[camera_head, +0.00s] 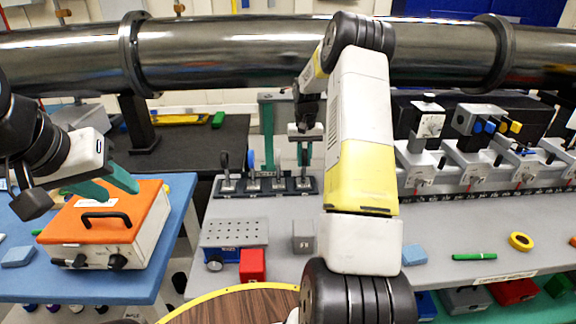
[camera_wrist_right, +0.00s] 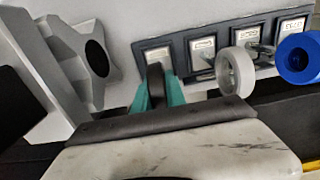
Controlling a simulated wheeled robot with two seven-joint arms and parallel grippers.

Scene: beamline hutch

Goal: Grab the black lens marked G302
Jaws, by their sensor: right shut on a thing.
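A dark rack (camera_head: 240,191) with several labelled slots stands on the grey bench, and it also shows in the right wrist view (camera_wrist_right: 178,57). My right gripper (camera_head: 304,152) is over its right end in the head view. In the right wrist view its teal fingers (camera_wrist_right: 157,97) are shut on a black lens (camera_wrist_right: 155,80), seen edge-on at the end slot. I cannot tell whether the lens is clear of its slot, and its marking is not readable. My left gripper (camera_head: 121,190) is open and empty above an orange-topped box.
A blue lens (camera_wrist_right: 299,57) and a clear lens (camera_wrist_right: 235,71) stand in neighbouring slots. The orange-topped box (camera_head: 142,225) sits on the blue table at left. A perforated block (camera_head: 234,233), a red cube (camera_head: 252,265) and a grey cube (camera_head: 303,236) stand nearer on the bench.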

